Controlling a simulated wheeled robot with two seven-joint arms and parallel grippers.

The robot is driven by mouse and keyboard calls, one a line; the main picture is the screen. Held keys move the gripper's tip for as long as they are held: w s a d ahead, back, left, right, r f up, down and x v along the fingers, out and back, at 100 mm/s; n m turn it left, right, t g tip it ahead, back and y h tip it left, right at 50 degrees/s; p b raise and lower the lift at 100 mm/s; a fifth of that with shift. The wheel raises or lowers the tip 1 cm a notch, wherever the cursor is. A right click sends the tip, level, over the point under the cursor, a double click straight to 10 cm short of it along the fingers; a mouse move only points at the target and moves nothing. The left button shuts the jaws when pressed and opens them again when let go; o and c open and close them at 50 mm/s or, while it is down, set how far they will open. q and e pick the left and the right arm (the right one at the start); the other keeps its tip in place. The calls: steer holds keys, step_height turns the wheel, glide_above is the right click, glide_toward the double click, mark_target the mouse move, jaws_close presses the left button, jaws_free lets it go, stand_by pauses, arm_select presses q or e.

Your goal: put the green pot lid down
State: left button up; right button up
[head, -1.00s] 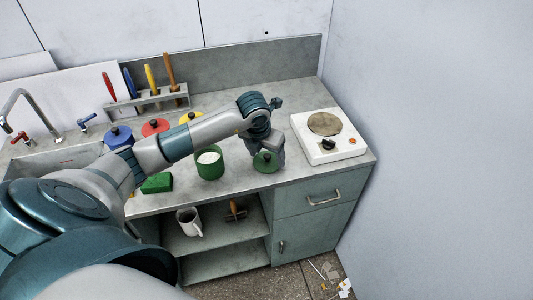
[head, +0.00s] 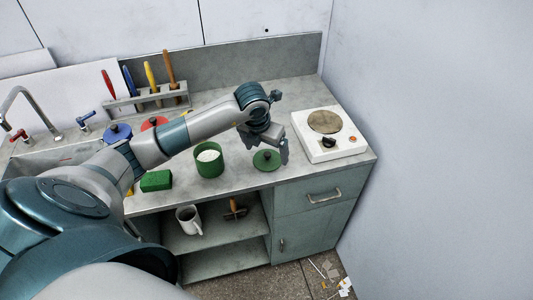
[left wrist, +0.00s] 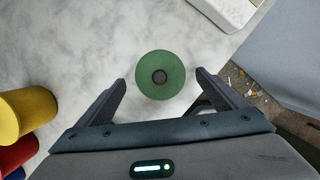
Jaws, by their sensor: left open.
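The green pot lid (head: 266,160) lies flat on the grey counter, between the green pot and the hot plate. It has a dark knob in its middle, and it also shows in the left wrist view (left wrist: 160,76), just beyond and between the fingertips. My left gripper (head: 277,150) is open and empty, just above and behind the lid, apart from it. Its two fingers (left wrist: 160,78) stand wide apart in the left wrist view. The green pot (head: 208,160) stands uncovered to the left with white contents. My right gripper is not in view.
A white hot plate (head: 328,135) stands to the right on the counter (head: 235,180). A green block (head: 156,181), a blue lid (head: 118,133) and a red lid (head: 155,124) are to the left. A tool rack (head: 150,101) stands behind. The counter's front edge is close to the lid.

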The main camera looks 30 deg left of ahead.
mark_target(262, 167)
arm_select(q)
steer(key=b+v, duration=0.2)
steer(key=v, duration=0.8)
stand_by(0.5)
